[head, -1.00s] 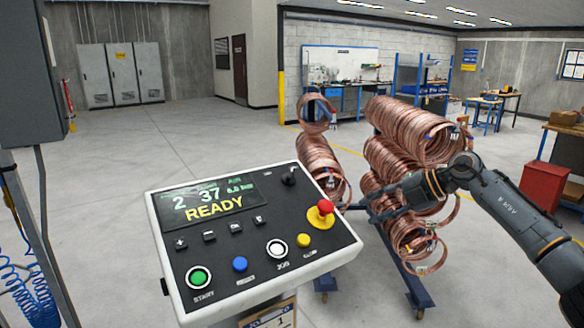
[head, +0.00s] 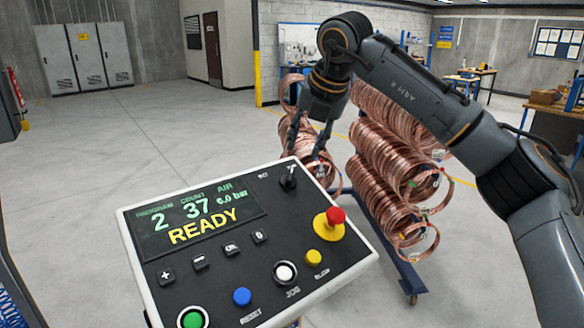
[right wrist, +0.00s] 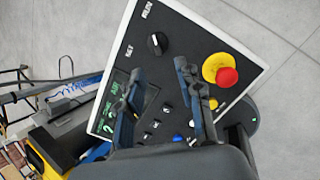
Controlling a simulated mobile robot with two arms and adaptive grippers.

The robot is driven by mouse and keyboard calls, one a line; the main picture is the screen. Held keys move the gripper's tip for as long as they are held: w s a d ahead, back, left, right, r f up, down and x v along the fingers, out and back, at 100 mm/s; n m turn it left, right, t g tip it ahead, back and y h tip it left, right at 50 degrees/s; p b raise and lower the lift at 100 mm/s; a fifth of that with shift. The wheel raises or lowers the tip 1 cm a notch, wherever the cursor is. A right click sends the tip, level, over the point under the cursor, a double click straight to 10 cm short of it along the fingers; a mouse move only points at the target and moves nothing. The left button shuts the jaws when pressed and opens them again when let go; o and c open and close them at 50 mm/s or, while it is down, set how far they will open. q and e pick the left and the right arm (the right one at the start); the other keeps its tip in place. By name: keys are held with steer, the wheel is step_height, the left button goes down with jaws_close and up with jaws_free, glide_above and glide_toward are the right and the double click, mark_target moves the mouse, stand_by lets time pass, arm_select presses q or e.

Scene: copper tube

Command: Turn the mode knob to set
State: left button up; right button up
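The mode knob (head: 289,178) is a small black knob at the top right of the control panel (head: 205,262). In the right wrist view the knob (right wrist: 157,42) lies just beyond my fingertips, with a RUN label and a SET label near it. I cannot clearly tell which label it points to. My right gripper (head: 306,152) hangs fingers-down above and slightly behind the knob, apart from it. In the right wrist view my right gripper (right wrist: 159,70) is open with nothing between its fingers. My left gripper is not in view.
A red emergency stop (head: 335,216) on a yellow base sits near the knob. A yellow button (head: 313,257), white button (head: 285,272), blue button (head: 242,297) and green button (head: 193,318) line the panel's front. Copper coils (head: 395,170) on a rack stand behind.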

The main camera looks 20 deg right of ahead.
mark_target(291, 175)
steer(key=p+x, duration=0.2)
steer(key=x, duration=0.7)
steer(key=shift+w+a+f, duration=0.15)
steer(key=shift+w+a, duration=0.05)
steer(key=shift+w, duration=0.15)
steer(key=shift+w+f, duration=0.1)
steer(key=shift+f, duration=0.15)
steer(key=shift+w+f, duration=0.1)
steer(key=shift+f, duration=0.1)
steer(key=shift+c, duration=0.2)
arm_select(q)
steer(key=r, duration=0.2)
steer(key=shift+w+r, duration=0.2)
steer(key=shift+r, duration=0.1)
arm_select(e)
jaws_close()
